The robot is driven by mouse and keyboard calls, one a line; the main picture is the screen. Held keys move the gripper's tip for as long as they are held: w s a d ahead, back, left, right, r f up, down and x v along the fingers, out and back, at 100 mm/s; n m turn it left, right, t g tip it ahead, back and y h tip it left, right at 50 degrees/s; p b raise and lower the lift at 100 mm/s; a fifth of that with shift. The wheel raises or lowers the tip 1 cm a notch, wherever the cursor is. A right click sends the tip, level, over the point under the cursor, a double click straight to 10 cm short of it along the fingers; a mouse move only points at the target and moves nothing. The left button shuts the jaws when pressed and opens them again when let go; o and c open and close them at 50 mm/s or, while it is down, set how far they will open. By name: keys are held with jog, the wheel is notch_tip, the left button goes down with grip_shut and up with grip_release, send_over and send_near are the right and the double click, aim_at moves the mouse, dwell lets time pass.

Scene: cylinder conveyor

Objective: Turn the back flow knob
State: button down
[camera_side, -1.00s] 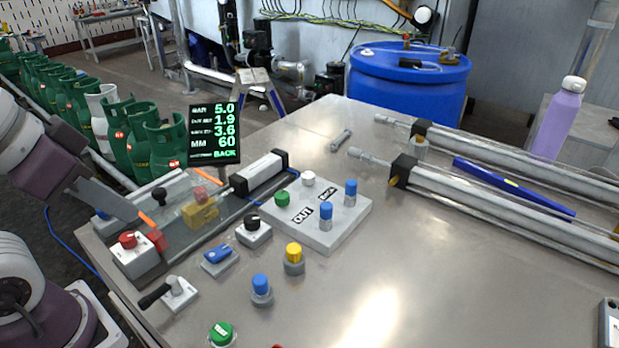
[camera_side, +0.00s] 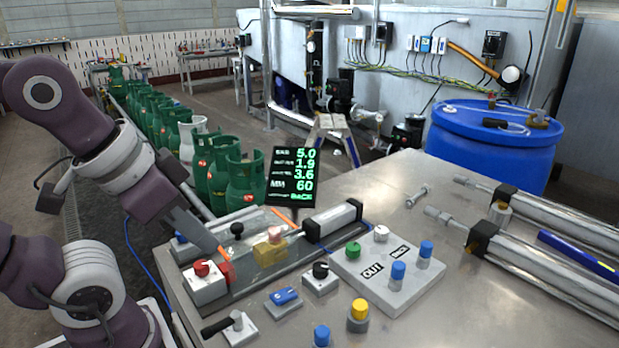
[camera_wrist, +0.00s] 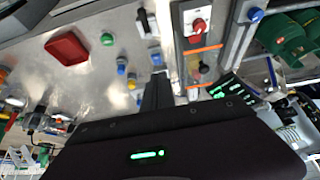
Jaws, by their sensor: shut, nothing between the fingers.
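A grey valve block (camera_side: 360,285) carries plates marked OUT and BACK. Two blue knobs stand on it, one near the OUT plate (camera_side: 398,271) and one near the BACK plate (camera_side: 426,249); the latter is the back flow knob. My gripper (camera_side: 220,251) is shut and empty, its dark fingers pointing down and right near the red-knobbed box (camera_side: 204,283), well left of the valve block. In the wrist view my gripper (camera_wrist: 157,80) shows as a dark narrow shape over the table. I cannot tell which blue knob there is the back one.
A cylinder with a yellow carriage (camera_side: 270,252) lies between my gripper and the block. The display (camera_side: 292,177) stands behind it, reading 5.0, 1.9, 3.6 and 60, with BACK. A black knob (camera_side: 320,270) and yellow knob (camera_side: 358,310) stand in front. Metal cylinders lie at right.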

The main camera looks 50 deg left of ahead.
dwell(0.4)
jog(key=c, duration=2.1)
grip_release()
jog(key=o, duration=1)
jog(key=w+r+n, duration=0.1)
jog(key=w, duration=0.2)
jog(key=w+r+n+g, duration=0.1)
jog(key=w, duration=0.2)
jog(key=w+r+n+h, duration=0.1)
jog(key=w, duration=0.2)
jog(key=shift+w+d, duration=0.1)
jog(key=shift+w, duration=0.1)
jog(key=shift+c, duration=0.2)
jog(key=n+g+y, duration=0.2)
jog(key=n+y, duration=0.2)
jog(key=n, duration=0.2)
send_near(382, 230)
jog(key=f, duration=0.1)
jog(key=x, duration=0.6)
jog(key=shift+w+a+f, duration=0.2)
jog(key=shift+f, duration=0.1)
jog(key=shift+w+a+f, duration=0.1)
jog(key=shift+f, duration=0.3)
